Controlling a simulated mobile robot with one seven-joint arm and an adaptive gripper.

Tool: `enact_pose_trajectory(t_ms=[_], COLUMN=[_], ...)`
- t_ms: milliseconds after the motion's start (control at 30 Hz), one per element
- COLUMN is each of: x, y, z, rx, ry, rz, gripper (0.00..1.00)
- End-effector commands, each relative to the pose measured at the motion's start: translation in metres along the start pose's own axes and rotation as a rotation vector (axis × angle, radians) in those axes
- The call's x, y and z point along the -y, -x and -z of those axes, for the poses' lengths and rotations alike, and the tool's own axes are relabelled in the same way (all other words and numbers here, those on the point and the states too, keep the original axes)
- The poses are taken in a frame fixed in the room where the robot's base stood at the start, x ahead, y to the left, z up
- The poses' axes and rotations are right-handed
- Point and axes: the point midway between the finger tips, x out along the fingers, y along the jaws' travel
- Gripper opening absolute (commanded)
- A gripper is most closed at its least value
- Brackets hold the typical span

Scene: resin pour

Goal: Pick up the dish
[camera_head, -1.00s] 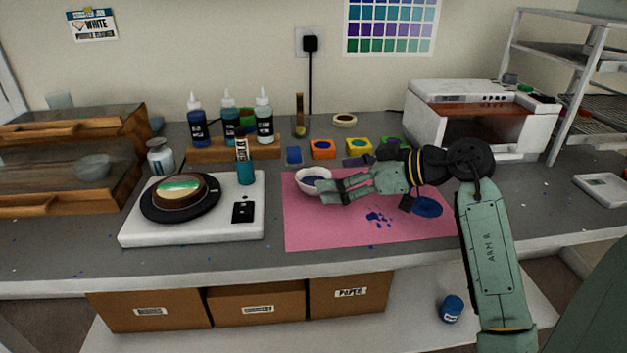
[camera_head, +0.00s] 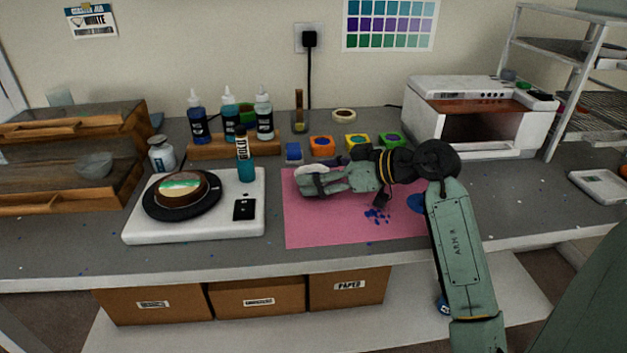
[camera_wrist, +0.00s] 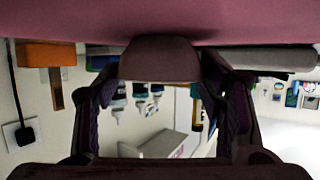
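The dish (camera_head: 308,169) is a small white bowl on the pink mat (camera_head: 300,230). Only its pale rim shows in the head view; my gripper hides the rest. My gripper (camera_head: 303,186) is low over the mat, lying nearly flat from the right, with its fingers right at the dish's near side. Whether they touch it cannot be told. In the wrist view the fingers (camera_wrist: 162,110) stand wide apart with a gap between them, and I cannot make out the dish clearly there.
A scale (camera_head: 135,230) with a black turntable and round mould stands left of the mat. Small colour pots (camera_head: 321,146) line the mat's back edge. A white oven (camera_head: 500,117) stands at the back right.

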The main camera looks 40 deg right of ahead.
Motion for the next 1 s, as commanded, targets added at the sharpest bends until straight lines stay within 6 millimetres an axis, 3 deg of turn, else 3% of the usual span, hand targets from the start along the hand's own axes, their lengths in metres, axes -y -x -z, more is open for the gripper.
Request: enact_pose_trajectory(t_ms=[400, 767, 1000], x=[0.000, 0.000, 0.000], y=[0.000, 0.002, 0.011], z=[0.000, 0.004, 0.028], rx=[0.001, 0.001, 0.002], ry=[0.000, 0.001, 0.003], rz=[0.000, 0.000, 0.000], gripper=[0.33, 0.32, 0.32])
